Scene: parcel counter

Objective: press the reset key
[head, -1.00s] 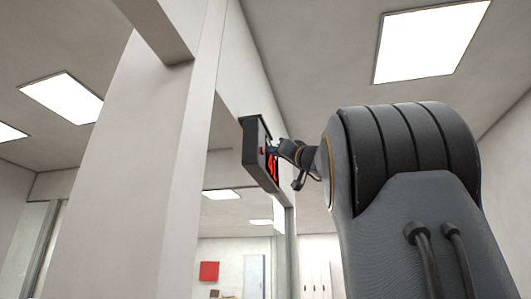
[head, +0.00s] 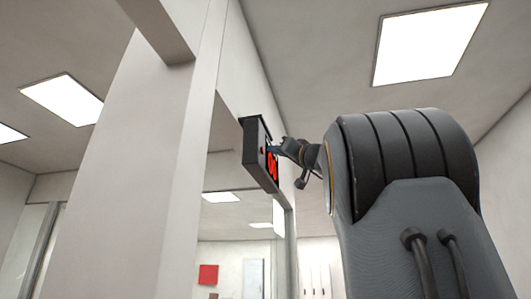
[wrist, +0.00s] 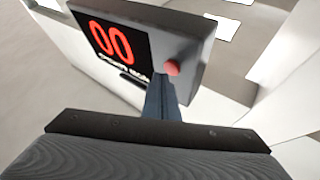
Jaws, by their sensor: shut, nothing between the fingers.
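I cannot tell whether the tip touches the key. In the head view my gripper (head: 274,149) is at the front of the box, partly covering the digits.
A white pillar (head: 140,150) stands left of the box. Below the box is an opening to a room with a red wall panel (head: 208,274). Ceiling lights (head: 430,45) are overhead. The space right of the box is taken up by my arm.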

